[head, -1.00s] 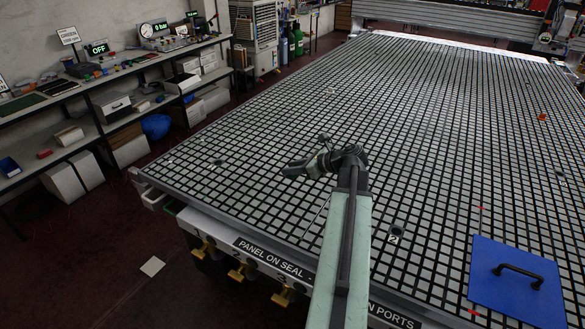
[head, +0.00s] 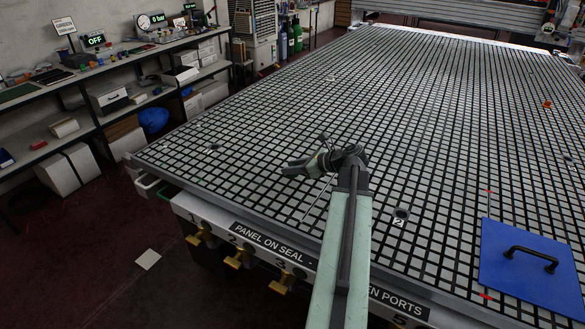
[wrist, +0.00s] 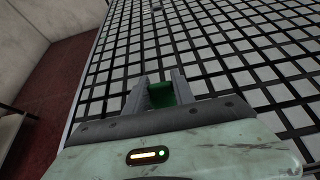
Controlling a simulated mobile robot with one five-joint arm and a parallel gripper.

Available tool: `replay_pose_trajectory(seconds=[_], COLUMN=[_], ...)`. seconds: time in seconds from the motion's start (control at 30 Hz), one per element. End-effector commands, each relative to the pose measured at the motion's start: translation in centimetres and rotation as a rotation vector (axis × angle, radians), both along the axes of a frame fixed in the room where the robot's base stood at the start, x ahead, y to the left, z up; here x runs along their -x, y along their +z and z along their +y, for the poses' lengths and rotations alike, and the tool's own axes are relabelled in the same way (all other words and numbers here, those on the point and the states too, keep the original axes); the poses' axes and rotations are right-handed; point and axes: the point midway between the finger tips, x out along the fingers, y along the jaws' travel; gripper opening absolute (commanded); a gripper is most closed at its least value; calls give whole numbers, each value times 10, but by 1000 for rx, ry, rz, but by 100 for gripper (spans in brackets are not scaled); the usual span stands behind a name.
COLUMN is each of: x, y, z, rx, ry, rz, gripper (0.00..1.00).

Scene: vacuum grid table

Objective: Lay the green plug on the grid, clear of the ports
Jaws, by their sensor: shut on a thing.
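In the wrist view, the green plug (wrist: 161,95) sits between the two fingers of my gripper (wrist: 159,86), which is shut on it. The grid table (wrist: 205,42) lies beyond and below the fingers. In the head view, my gripper (head: 291,168) is over the left part of the grid table (head: 400,120), pointing left. The plug cannot be made out there. I cannot tell how high the gripper is above the grid. A dark port (head: 400,212) with the label 2 is to the right of my arm. Another dark port (head: 213,148) is farther left, near the table's left edge.
A blue panel (head: 532,268) with a black handle lies at the right front of the grid. Red marks are beside it. Brass valves (head: 240,257) line the table's front side. Most of the grid around my gripper is bare.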

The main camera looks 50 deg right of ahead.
Motion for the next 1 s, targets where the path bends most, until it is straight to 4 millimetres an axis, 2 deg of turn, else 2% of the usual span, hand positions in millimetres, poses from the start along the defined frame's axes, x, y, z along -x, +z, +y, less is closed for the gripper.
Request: replay_pose_trajectory(seconds=[0.57,1.0], x=[0,0], y=[1,-8], z=[0,0], rx=[0,0], ry=[0,0], rz=[0,0], gripper=[0,0])
